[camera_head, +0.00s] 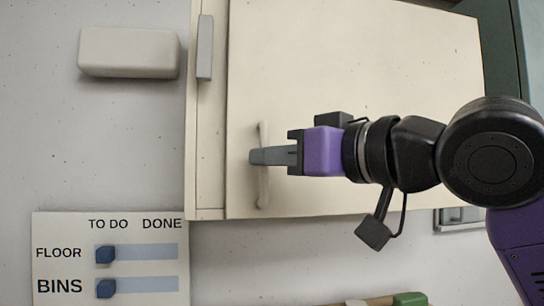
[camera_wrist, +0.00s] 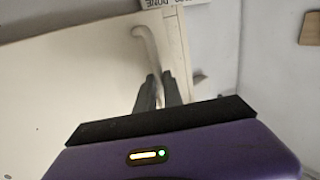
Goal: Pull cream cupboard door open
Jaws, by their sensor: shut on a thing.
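The cream cupboard door (camera_head: 350,75) fills the middle of the head view, and its face also shows in the wrist view (camera_wrist: 70,75). A pale upright bar handle (camera_head: 263,190) sits near the door's left edge; it shows in the wrist view (camera_wrist: 146,45) too. My gripper (camera_head: 258,157) is at the middle of the handle, coming from the right, with its grey fingers shut on the bar. In the wrist view the fingertips (camera_wrist: 162,78) meet the handle. The fingers hide the gripped part of the bar. Whether the door stands slightly ajar I cannot tell.
A grey block (camera_head: 205,48) is on the cupboard's left edge strip. A cream box (camera_head: 128,52) is on the wall at upper left. A TO DO/DONE board (camera_head: 70,232) with blue sliders hangs at lower left. A green-ended object (camera_head: 410,299) lies at the bottom.

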